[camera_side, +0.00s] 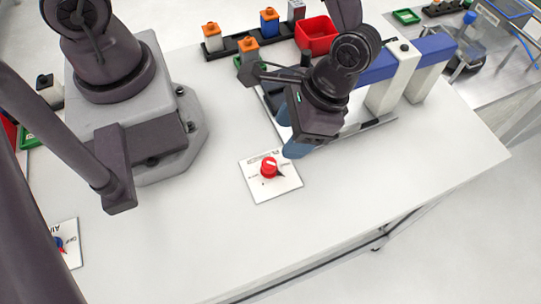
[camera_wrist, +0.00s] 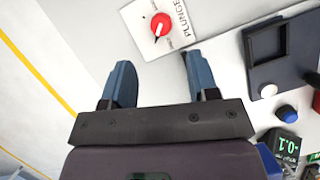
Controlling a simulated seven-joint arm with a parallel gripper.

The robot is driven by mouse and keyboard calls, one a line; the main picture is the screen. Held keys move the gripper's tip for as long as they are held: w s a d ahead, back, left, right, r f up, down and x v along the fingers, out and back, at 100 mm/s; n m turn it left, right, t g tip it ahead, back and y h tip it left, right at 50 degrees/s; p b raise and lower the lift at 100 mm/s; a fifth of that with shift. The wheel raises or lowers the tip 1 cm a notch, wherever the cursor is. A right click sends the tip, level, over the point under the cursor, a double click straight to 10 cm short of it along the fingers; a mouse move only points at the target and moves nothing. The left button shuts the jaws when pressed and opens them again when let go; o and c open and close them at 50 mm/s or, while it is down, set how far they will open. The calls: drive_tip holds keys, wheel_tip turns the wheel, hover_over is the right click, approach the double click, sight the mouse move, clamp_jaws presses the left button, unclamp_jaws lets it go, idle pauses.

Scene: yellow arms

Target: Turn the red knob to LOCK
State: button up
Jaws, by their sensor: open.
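The red knob (camera_side: 269,168) stands on a white label plate (camera_side: 255,186) lying on the bench. In the wrist view the knob (camera_wrist: 160,24) is near the top, with a dark pointer at its lower edge. The plate (camera_wrist: 182,38) there shows print starting "PLUNGE"; the small position labels are too small to read. My gripper (camera_side: 289,133) is above the bench, up and to the right of the knob in the side view. In the wrist view its blue fingers (camera_wrist: 158,59) are spread apart and empty, below the knob and not around it.
A second plate with a blue knob (camera_side: 58,243) is at lower left. A blue-and-white frame (camera_side: 405,72) stands behind my gripper. A red bin (camera_side: 316,35) and a dark rack (camera_side: 246,44) are at the back. The wrist view shows a digital display (camera_wrist: 287,146). The bench front is clear.

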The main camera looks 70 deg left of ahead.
sight(269, 163)
drive_tip(key=x, duration=0.9)
drive_tip(key=shift+s, duration=0.1)
drive_tip(key=c, duration=0.9)
